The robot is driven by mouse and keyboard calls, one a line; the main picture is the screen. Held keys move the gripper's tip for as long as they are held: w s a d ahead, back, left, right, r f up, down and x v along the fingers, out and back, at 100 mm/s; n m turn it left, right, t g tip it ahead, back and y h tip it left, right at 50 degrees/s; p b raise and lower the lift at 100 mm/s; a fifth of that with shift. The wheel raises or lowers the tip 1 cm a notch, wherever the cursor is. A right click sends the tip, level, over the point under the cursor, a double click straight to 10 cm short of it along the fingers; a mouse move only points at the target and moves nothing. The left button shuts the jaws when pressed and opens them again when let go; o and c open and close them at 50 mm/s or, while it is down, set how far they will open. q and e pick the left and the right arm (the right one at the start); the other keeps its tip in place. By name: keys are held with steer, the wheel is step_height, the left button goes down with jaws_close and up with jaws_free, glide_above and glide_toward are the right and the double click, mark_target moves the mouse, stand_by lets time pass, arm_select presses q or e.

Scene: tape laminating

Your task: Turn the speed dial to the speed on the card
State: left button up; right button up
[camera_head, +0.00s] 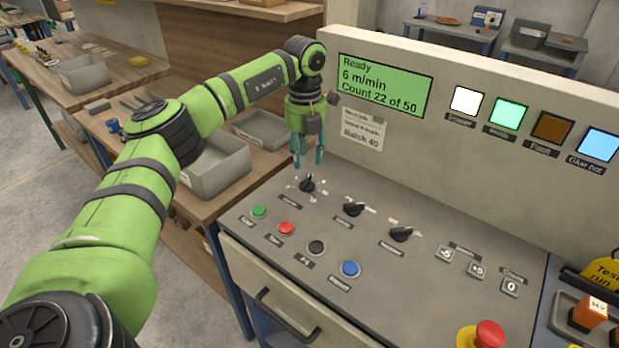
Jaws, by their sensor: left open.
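A sloped grey control panel (300,250) carries three black dials in a row: a left dial (307,184), a middle dial (354,209) and a right dial (401,234). Their labels are too small to read surely. A white card (362,130) on the upright panel shows "Batch 40" at its bottom; its smaller lines are blurred. The green display (384,86) reads "Ready", "6 m/min", "Count 22 of 50". My left gripper (308,162) is open and empty, fingers pointing down, just above the left dial and seemingly apart from it. My right gripper is out of view.
Green (259,211), red (286,228), black (317,247) and blue (350,269) buttons lie in front of the dials. A red emergency knob (489,334) stands at the lower right. Grey bins (218,172) stand left of the panel.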

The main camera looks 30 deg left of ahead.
mark_target(307, 184)
arm_select(q)
steer(key=shift+s+a+f, duration=0.15)
steer(key=shift+f, duration=0.15)
step_height(307, 184, down, 5)
steer(key=shift+r+p, duration=0.1)
steer(key=shift+p, duration=0.65)
steer(key=shift+f, duration=0.6)
jaws_close()
